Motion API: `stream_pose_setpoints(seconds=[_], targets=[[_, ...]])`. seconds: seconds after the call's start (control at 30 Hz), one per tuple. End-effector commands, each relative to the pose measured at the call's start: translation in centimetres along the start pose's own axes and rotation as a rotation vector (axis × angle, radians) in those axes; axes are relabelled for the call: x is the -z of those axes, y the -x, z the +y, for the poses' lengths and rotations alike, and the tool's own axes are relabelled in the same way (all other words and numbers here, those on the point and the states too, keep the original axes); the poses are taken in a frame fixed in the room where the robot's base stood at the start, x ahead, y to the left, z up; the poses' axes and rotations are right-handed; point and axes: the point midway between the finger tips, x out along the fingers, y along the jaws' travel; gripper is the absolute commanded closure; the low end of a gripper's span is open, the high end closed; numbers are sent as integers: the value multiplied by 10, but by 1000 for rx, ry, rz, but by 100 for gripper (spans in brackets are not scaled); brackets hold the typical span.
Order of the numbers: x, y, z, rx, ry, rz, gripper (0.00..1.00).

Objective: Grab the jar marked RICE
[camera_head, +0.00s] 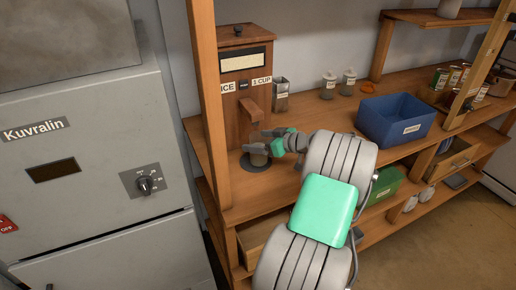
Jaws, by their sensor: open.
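No jar shows a readable RICE label. A wooden dispenser (247,75) on the counter bears a label ending in "ICE" beside "1 CUP"; the wooden post hides its first letter. A metal canister (281,97) with a small label stands right of the dispenser. Two small pale-topped jars (328,87) (348,83) stand farther right; their labels are too small to read. My gripper (252,142) is open below the dispenser's spout, in front of it. A small tan-topped thing (259,159) shows just under the fingers, over a dark round base, partly hidden by them.
A blue bin (396,119) stands on the counter to the right, with several cans (451,76) beyond it. An orange dish (368,87) lies near the small jars. A wooden post (209,110) rises left of the dispenser. A grey Kuvralin appliance (90,150) fills the left.

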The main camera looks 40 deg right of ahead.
Motion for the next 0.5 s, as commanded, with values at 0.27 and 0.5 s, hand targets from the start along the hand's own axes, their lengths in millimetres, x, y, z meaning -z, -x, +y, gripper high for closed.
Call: stream_pose_setpoints(seconds=[0.27, 0.5], targets=[[0, -8, 0, 0, 1, 0, 16], [0, -7, 0, 0, 1, 0, 35]])
